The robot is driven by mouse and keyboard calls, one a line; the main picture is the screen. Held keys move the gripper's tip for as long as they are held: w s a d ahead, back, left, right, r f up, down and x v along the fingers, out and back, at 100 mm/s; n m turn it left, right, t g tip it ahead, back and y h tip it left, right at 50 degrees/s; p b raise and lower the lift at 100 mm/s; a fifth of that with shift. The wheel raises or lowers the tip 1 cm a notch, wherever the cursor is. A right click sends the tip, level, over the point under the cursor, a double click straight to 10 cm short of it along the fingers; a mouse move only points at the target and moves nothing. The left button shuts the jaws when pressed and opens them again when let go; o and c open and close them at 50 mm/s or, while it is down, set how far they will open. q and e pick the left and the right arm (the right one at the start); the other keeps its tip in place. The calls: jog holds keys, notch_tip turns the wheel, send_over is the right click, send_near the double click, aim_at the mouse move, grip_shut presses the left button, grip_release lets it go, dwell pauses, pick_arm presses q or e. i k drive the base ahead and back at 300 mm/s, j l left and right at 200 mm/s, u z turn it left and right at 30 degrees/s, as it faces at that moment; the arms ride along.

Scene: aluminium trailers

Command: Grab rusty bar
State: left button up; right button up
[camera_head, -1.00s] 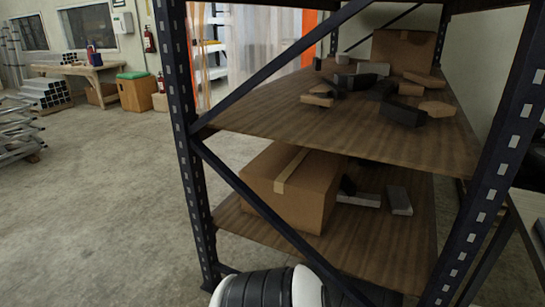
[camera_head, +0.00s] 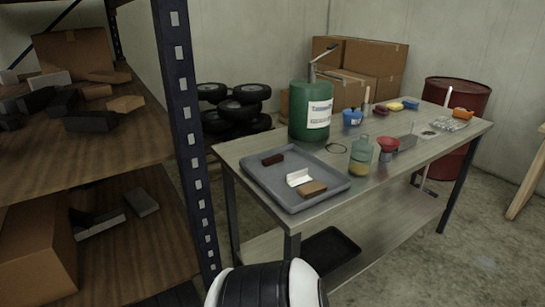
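A small dark reddish-brown bar (camera_head: 272,159), rusty in colour, lies in the back left part of a grey tray (camera_head: 262,184) on a metal workbench. A white angled piece (camera_head: 299,178) and a brown block (camera_head: 312,188) lie in the same tray, nearer its front right. Nothing touches the reddish bar. A black and white rounded link of my own arm shows at the bottom edge. Neither of my grippers is in view.
A shelf rack with a dark blue post (camera_head: 186,130) stands close on the left. On the workbench (camera_head: 400,178) are a green canister (camera_head: 310,110), a glass bottle (camera_head: 361,156) and a red bowl (camera_head: 388,144). A dark red barrel (camera_head: 462,95) stands behind.

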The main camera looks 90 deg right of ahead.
aim_at(278, 158)
jog(key=z, duration=2.75)
jog(key=l+u, duration=0.1)
jog(key=u, duration=0.2)
jog(key=i+l+u, duration=0.1)
jog(key=u, duration=0.2)
jog(key=i+l+u, duration=0.3)
jog(key=l, duration=0.8)
jog(key=l+u, duration=0.3)
jog(key=l, duration=0.75)
